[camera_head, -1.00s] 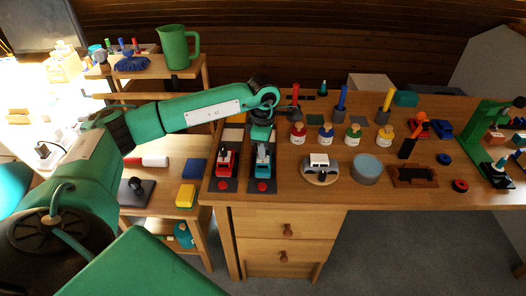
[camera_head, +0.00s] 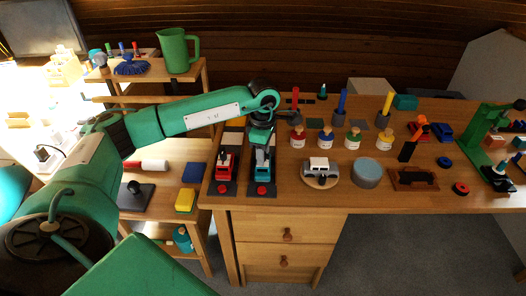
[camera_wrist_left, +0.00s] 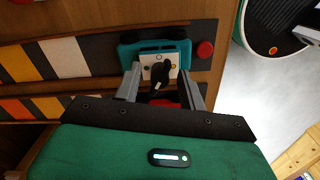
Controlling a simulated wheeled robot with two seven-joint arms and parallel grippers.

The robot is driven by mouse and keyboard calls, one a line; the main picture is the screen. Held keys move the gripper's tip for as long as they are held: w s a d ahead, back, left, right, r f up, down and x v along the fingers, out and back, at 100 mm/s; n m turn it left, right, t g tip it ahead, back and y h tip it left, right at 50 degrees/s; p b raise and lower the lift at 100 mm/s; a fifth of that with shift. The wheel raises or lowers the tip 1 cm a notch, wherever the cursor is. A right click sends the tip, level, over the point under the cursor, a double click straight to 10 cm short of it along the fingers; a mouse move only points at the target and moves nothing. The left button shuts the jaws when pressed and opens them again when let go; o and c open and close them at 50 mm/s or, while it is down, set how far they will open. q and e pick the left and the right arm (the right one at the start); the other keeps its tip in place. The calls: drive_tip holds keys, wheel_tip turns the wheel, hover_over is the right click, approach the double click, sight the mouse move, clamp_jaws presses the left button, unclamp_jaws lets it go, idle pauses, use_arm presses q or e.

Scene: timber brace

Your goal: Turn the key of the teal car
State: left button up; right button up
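The teal car (camera_head: 262,158) stands on a dark lane strip at the left end of the desk, right of the red car (camera_head: 225,165). In the left wrist view the teal car (camera_wrist_left: 128,53) carries a pale plate (camera_wrist_left: 149,72) with a black key (camera_wrist_left: 160,73) and coloured dots. My left gripper (camera_head: 262,137) is over the teal car. In the wrist view its two grey fingers (camera_wrist_left: 160,71) are apart, one on each side of the key, with visible gaps. Whether they touch the plate cannot be told. My right gripper is not in view.
A red button (camera_head: 261,190) sits at the front end of the teal car's lane. A silver toy car (camera_head: 319,168) on a round base and labelled bottles (camera_head: 326,138) stand to the right.

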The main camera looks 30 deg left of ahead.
use_arm(q)
wheel_tip(320, 180, up, 14)
drive_tip(key=shift+b, duration=0.3)
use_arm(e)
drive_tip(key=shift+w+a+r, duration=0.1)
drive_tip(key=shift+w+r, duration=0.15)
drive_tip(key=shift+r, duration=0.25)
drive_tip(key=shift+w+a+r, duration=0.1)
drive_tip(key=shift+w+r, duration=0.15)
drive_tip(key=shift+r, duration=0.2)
use_arm(q)
drive_tip(key=shift+f, duration=0.1)
